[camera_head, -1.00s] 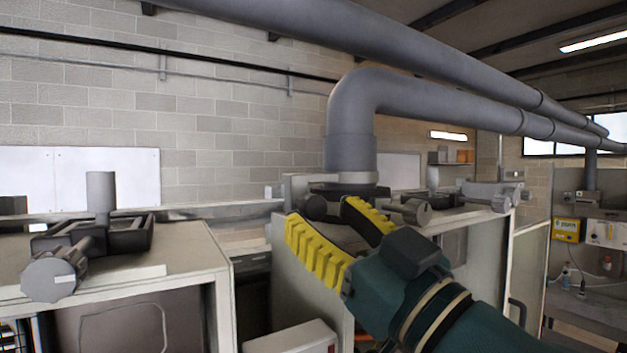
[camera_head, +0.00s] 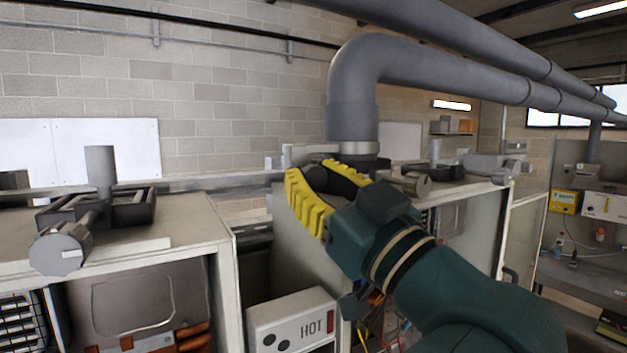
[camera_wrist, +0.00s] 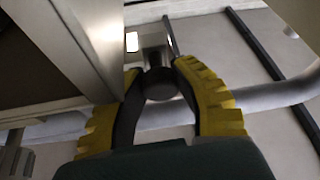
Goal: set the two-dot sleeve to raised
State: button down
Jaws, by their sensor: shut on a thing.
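I cannot make out dots on any sleeve. My gripper (camera_head: 325,170), with yellow ribbed fingers, reaches to the front of the fitting at the pipe's foot. In the wrist view, my gripper (camera_wrist: 157,68) is shut on a dark round knob (camera_wrist: 160,84) between its fingers. In the head view my fingers hide this knob.
The left unit holds a black frame with a short grey pipe (camera_head: 100,172) and a grey knob (camera_head: 60,248). Another knob (camera_head: 412,184) sits right of my gripper. A white box (camera_head: 295,322) marked HOT with two dark dots stands below.

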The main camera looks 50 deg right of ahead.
aim_at(314, 152)
jog(key=shift+s+r, duration=0.1)
jog(key=shift+r, duration=1.5)
jog(key=c, duration=0.7)
grip_release()
jog(key=shift+c, duration=0.2)
jog(key=shift+f, duration=0.1)
jog(key=shift+s+f, duration=0.15)
jog(key=shift+s, duration=0.05)
jog(key=v, duration=1.1)
jog(key=shift+s, duration=0.2)
jog(key=shift+a, duration=0.1)
